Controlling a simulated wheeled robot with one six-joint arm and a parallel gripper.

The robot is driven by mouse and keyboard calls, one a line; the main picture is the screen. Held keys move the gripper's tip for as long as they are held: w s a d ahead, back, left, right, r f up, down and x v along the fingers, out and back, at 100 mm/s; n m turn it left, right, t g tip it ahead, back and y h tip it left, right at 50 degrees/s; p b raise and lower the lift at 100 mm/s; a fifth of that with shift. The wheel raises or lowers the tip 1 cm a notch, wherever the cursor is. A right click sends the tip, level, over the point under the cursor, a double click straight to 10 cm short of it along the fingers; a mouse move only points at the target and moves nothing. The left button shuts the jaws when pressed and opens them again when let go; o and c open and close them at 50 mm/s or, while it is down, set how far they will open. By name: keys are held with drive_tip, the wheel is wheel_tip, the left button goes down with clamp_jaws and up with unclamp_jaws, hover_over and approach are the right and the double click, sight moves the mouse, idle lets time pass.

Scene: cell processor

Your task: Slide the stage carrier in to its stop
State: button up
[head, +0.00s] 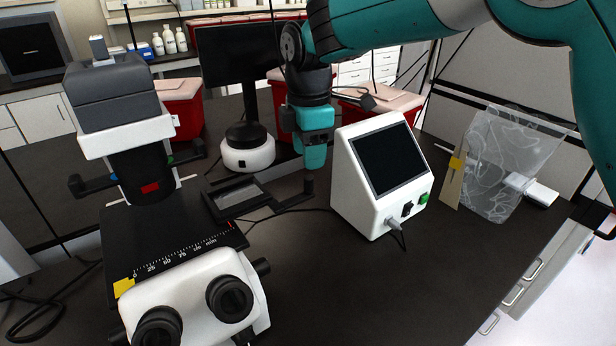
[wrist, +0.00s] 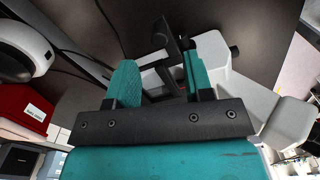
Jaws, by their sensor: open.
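The stage carrier (head: 262,204) is a dark flat frame with a pale window. It sticks out from the right side of the black microscope stage (head: 160,225), and its arm ends in an upright handle (head: 308,186). My gripper (head: 313,166) points down just above and behind the handle in the head view. In the wrist view my gripper (wrist: 160,72) shows two teal fingers apart, with the dark carrier parts (wrist: 166,42) in view between and beyond them. Nothing is clearly held; whether a finger touches the handle cannot be told.
A white screen box (head: 362,205) stands close to the right of the handle. A white round-based device (head: 247,155) stands behind the carrier. The microscope eyepieces (head: 230,298) are in front of the stage. A clear bag (head: 505,165) hangs at the right.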

sight(309, 177)
wheel_tip(309, 177, down, 7)
drive_tip(key=shift+f+p, duration=0.15)
drive_tip(key=shift+p, duration=0.55)
clamp_jaws()
